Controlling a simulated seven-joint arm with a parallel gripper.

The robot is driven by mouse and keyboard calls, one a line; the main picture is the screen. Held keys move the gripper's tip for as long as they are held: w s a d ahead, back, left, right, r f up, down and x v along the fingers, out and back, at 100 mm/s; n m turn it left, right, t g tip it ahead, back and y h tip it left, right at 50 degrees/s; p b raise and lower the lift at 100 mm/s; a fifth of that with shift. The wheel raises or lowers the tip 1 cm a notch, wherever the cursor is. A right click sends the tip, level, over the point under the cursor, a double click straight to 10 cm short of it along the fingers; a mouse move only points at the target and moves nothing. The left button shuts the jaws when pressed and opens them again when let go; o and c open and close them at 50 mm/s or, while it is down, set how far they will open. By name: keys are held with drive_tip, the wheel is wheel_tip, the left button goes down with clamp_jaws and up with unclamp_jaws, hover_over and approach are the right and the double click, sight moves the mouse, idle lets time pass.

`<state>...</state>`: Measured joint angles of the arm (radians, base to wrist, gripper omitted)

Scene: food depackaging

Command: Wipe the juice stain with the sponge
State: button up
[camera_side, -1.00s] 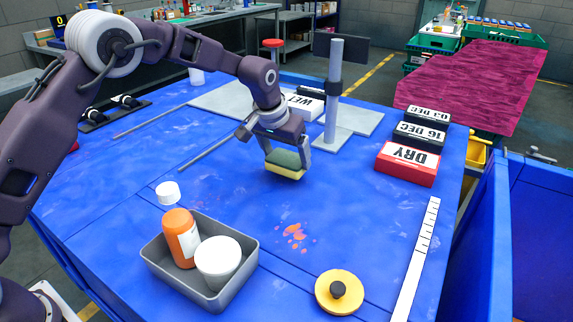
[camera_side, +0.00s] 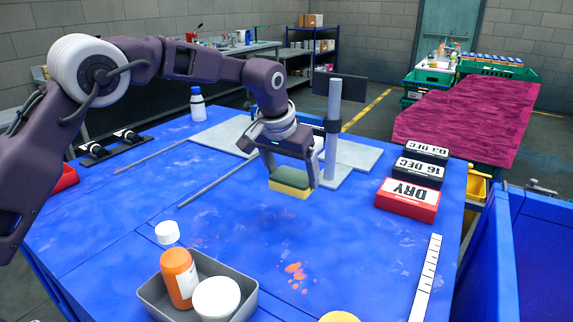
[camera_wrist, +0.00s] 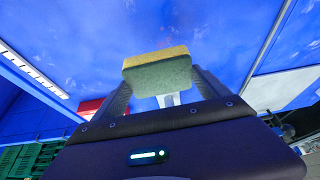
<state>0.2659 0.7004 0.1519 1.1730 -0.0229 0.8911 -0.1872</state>
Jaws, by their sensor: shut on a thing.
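My gripper (camera_side: 290,182) is shut on the sponge, which has a dark green top and a yellow underside. The sponge (camera_side: 290,187) is roughly level between the two fingers and appears to be just above the blue table. It also shows in the wrist view (camera_wrist: 157,76), with its green face towards the camera and a yellow edge beyond. The juice stain (camera_side: 296,275), several orange-red splashes, lies on the table nearer the side camera than the sponge.
A grey tray (camera_side: 247,301) holds an orange bottle (camera_side: 179,278) and a white cup (camera_side: 215,299), left of the stain. A metal stand (camera_side: 333,130) rises just behind my gripper. A red DRY box (camera_side: 407,206) and dark date boxes stand right. Table around the stain is clear.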

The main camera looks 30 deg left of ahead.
drive_tip(key=s+d+f, duration=0.2)
drive_tip(key=s+d, duration=0.7)
drive_tip(key=s, duration=0.1)
drive_tip(key=shift+w+a+f, duration=0.1)
drive_tip(key=shift+a+f, duration=0.05)
drive_tip(key=shift+f, duration=3.15)
drive_tip(key=shift+s+f, duration=0.5)
drive_tip(key=shift+s, duration=3.05)
drive_tip(key=shift+w+r, duration=0.1)
drive_tip(key=shift+w, duration=3.45)
drive_tip(key=shift+s, duration=3.65)
drive_tip(key=shift+w, duration=3.75)
wheel_tip(320, 180, up, 8)
